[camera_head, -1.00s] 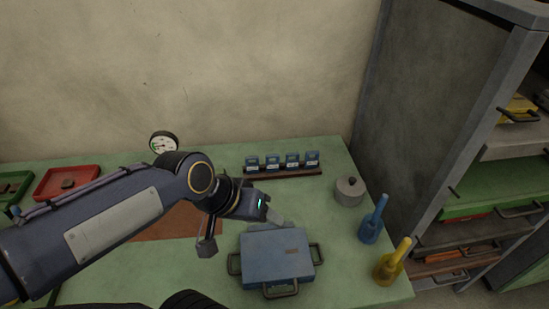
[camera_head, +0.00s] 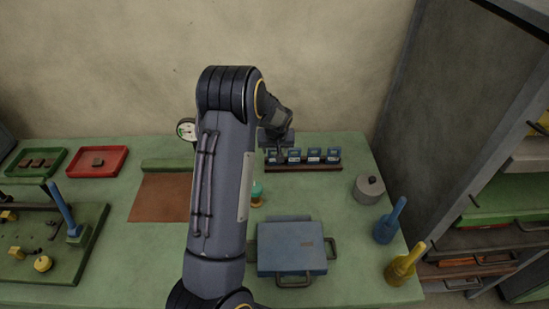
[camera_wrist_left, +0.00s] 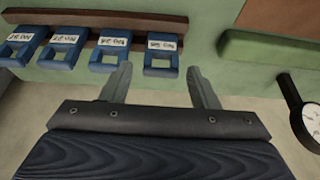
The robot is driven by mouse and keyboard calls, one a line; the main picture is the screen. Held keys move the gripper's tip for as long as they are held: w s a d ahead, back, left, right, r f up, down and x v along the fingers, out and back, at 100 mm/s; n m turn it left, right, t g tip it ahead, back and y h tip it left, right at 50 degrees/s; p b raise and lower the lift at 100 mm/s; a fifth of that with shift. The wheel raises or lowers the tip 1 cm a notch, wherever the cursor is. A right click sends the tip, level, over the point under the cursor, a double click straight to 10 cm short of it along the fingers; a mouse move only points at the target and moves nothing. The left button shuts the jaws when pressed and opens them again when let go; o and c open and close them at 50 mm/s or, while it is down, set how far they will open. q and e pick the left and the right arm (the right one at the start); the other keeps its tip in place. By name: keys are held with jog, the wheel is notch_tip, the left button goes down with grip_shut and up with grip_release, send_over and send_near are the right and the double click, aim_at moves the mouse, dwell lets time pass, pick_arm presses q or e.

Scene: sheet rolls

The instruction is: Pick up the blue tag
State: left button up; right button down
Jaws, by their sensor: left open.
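Several blue tags with white labels stand in a row on a dark red-brown rack (camera_head: 318,168) at the back of the green table. In the head view the leftmost tag (camera_head: 271,158) is partly behind my left gripper (camera_head: 275,149). In the left wrist view that end tag (camera_wrist_left: 161,57) is the rightmost of the row, and another tag (camera_wrist_left: 110,52) stands beside it. My left gripper's fingers (camera_wrist_left: 161,76) are spread and empty, with the end tag just beyond and between their tips. I cannot tell whether they touch it. My right gripper is not in view.
A blue case (camera_head: 290,246) lies in front of the rack. A grey lidded pot (camera_head: 369,189), a blue bottle (camera_head: 387,226) and a yellow bottle (camera_head: 403,266) stand to the right. A gauge (camera_head: 187,129) is left of my gripper, and a red tray (camera_head: 97,161) is farther left.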

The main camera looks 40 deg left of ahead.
aim_at(274, 157)
pick_arm(q)
jog(key=b+x, duration=0.1)
jog(key=x, duration=0.6)
jog(key=shift+a+f+b, duration=0.25)
jog(key=shift+f+b, duration=0.1)
jog(key=shift+b, duration=0.05)
jog(key=c, duration=0.8)
jog(key=shift+r, duration=0.1)
